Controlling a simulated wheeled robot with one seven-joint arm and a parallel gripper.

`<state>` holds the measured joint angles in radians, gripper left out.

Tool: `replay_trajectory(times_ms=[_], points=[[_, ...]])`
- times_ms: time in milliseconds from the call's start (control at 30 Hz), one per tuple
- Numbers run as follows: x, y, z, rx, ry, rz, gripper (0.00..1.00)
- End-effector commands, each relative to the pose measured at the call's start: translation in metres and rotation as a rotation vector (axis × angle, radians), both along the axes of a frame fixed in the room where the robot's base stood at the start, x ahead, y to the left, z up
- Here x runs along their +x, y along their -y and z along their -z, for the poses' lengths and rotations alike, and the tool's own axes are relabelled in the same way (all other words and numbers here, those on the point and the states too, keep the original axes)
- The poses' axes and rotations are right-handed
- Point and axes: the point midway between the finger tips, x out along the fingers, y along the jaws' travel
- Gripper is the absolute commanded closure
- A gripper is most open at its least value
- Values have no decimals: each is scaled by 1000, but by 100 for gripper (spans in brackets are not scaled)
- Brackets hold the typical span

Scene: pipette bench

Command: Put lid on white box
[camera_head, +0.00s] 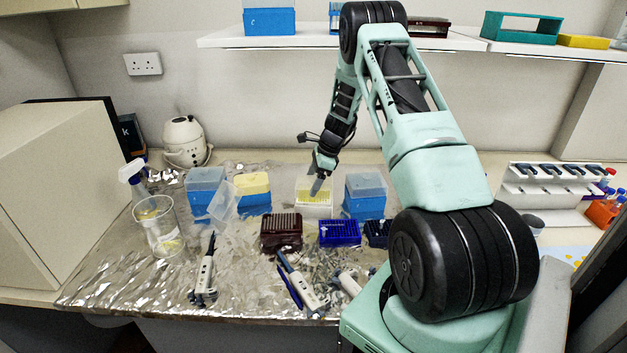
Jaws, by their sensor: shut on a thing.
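The white box (313,211) stands on the foil-covered bench, between blue boxes, with yellow tips showing in its top. A clear lid (303,183) shows faintly at the top of the white box. My gripper (317,187) comes down from above and is shut on the lid, right over the box. The lid's edges are hard to see, so I cannot tell whether it is fully seated or slightly raised. The fingers hide part of the yellow top.
A lidded blue box (361,205) stands close on the right. On the left are an open yellow-topped box (252,185), a loose clear lid (224,204) and another blue box (204,205). Dark racks (282,233) and pipettes (204,279) lie in front. A shelf (300,42) hangs above.

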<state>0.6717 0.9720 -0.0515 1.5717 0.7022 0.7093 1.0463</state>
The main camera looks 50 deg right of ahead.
Motion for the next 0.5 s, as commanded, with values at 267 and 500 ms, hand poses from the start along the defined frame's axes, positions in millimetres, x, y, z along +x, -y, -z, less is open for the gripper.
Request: replay_trajectory(times_ms=[267, 500], points=[[0, 0, 1, 0, 0, 0, 41], [0, 0, 6, 0, 0, 0, 41]])
